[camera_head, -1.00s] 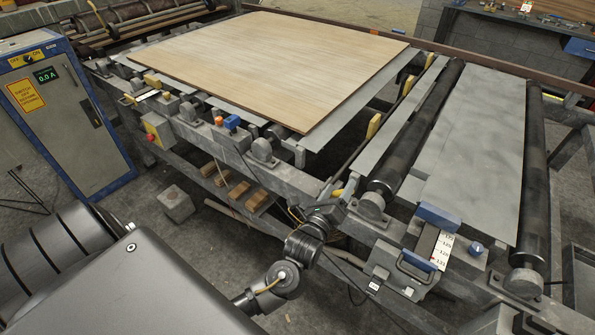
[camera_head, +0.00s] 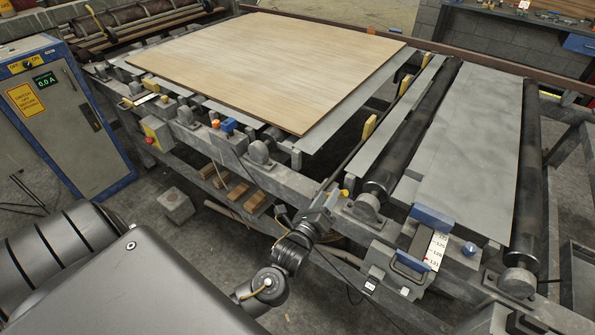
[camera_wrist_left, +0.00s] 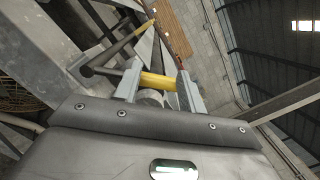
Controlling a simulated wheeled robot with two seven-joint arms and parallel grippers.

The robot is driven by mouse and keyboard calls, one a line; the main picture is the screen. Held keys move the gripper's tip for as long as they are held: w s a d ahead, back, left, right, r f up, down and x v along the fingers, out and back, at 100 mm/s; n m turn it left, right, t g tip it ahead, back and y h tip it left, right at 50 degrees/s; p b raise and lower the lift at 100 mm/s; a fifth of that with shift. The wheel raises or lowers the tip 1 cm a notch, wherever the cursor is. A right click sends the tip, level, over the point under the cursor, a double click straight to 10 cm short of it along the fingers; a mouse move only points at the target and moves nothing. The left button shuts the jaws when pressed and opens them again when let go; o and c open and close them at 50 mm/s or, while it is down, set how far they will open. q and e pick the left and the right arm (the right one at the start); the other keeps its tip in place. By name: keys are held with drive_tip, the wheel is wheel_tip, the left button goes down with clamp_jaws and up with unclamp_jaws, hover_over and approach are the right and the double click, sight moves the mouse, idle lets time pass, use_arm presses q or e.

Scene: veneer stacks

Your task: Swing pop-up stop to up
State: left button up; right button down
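The pop-up stop shows as yellow blocks (camera_head: 370,126) along a dark shaft in the gap between the panel bed and the black roller. Its yellow-gripped lever (camera_head: 345,193) is at the near end of that shaft. In the left wrist view, the yellow grip (camera_wrist_left: 158,82) on a dark rod lies crosswise at my fingers. My left gripper (camera_head: 331,195) is at the lever. Its fingers (camera_wrist_left: 160,88) stand wide apart, with the grip spanning the space between them; I cannot tell whether they touch it. My right gripper is not in view.
A wood panel (camera_head: 270,65) lies on the bed left of the gap. Black rollers (camera_head: 415,130) flank a grey plate (camera_head: 465,150). A box with a blue handle and scale (camera_head: 412,262) is right of my gripper. A grey control cabinet (camera_head: 70,120) stands at left.

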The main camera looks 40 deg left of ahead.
use_arm(q)
drive_tip(key=s, duration=0.1)
drive_tip(key=s+p, duration=0.1)
drive_tip(key=s, duration=0.1)
drive_tip(key=s+d+p, duration=0.1)
drive_tip(key=s, duration=0.1)
drive_tip(key=shift+d+f, duration=0.1)
drive_tip(key=shift+f, duration=0.3)
drive_tip(key=shift+w, duration=0.1)
